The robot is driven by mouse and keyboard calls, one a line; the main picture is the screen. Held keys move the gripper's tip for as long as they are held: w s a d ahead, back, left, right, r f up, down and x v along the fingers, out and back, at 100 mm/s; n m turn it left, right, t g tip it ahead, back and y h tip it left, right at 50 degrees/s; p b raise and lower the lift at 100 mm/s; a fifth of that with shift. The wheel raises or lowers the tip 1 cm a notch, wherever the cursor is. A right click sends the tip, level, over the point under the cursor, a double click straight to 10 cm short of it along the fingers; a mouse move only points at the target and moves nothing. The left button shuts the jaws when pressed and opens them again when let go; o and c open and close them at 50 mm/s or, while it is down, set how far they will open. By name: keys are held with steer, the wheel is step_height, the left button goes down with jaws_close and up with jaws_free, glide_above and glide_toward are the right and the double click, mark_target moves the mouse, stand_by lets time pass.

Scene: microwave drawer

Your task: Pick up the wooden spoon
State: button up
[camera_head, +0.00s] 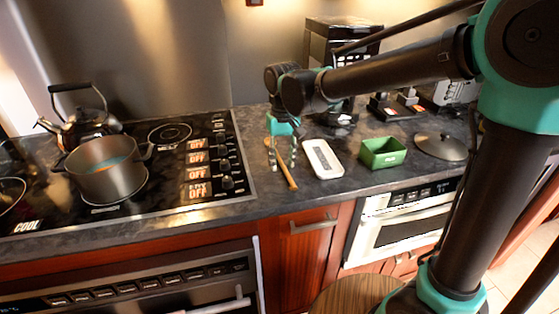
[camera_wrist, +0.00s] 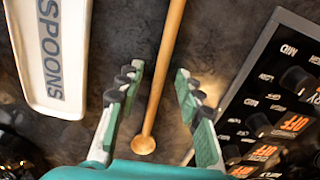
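The wooden spoon (camera_head: 287,178) lies on the dark countertop just right of the cooktop, its long thin shaft pointing toward the front edge. In the wrist view the spoon (camera_wrist: 160,75) runs from the top edge down between my two fingers, with a rounded end near the palm. My gripper (camera_head: 282,158) points down over the spoon. In the wrist view my gripper (camera_wrist: 158,78) is open, one finger on each side of the shaft, with a visible gap on both sides. The far end of the spoon is partly hidden by my gripper in the head view.
A white spoon rest (camera_head: 323,158) marked "SPOONS" lies right of the spoon. A green container (camera_head: 382,153) and a dark lid (camera_head: 440,147) stand farther right. The cooktop (camera_head: 215,185) with a pot (camera_head: 106,169) and a kettle (camera_head: 82,121) is at left.

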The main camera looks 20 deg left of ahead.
jaws_close()
steer(key=shift+r, duration=0.1)
stand_by(0.4)
